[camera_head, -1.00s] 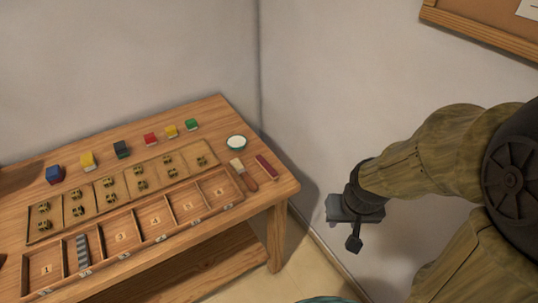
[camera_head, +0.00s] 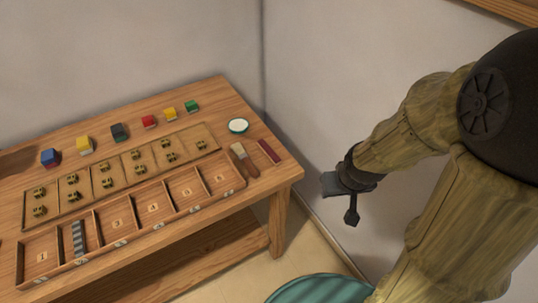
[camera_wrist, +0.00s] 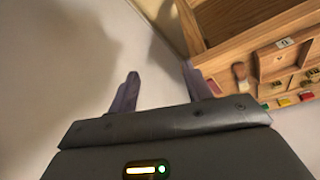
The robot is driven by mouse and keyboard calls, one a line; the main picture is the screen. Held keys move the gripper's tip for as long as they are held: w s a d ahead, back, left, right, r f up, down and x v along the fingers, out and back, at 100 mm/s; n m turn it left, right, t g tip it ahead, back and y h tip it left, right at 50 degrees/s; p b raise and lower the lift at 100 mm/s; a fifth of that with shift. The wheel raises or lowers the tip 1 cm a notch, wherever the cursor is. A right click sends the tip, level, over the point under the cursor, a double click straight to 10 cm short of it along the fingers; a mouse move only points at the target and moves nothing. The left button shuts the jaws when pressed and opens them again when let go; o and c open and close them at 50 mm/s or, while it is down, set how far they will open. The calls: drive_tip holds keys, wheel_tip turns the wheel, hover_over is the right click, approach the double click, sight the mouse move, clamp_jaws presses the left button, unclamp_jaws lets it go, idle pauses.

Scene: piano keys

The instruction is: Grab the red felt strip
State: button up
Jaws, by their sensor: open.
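The red felt strip (camera_head: 269,151) lies flat at the right end of the wooden table, beside a brush with a pale head (camera_head: 239,151). My gripper (camera_head: 345,198) is in the air to the right of the table, past its right edge and apart from the strip. In the wrist view my gripper (camera_wrist: 160,74) has its two fingers spread with nothing between them. A small reddish patch shows by the right finger there; I cannot tell for sure that it is the strip.
A white round dish (camera_head: 238,126) stands behind the brush. A compartment tray (camera_head: 135,222) and small colored blocks fill the rest of the tabletop. A teal round object (camera_head: 320,289) is on the floor in front. Walls stand close behind the table and my arm.

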drive_tip(key=w+a+f+n+t+y+b, duration=0.3)
drive_tip(key=w+a+f+b, duration=0.1)
drive_tip(key=w+f, duration=0.35)
drive_tip(key=w+a+r+n+t+y+b, duration=0.1)
drive_tip(key=w+a+n+t+y+b, duration=0.1)
drive_tip(key=w+a+t+y+b, duration=0.1)
drive_tip(key=shift+w+a+t+y, duration=0.3)
drive_tip(key=shift+w+a+y, duration=0.2)
drive_tip(key=shift+a, duration=0.55)
drive_tip(key=b, duration=0.1)
approach(270, 151)
drive_tip(key=x, duration=0.3)
drive_tip(key=shift+w+a+f, duration=0.15)
drive_tip(key=shift+w+f, duration=0.05)
drive_tip(key=shift+w, duration=0.05)
drive_tip(key=shift+w+a, duration=0.1)
drive_tip(key=shift+w+f, duration=0.1)
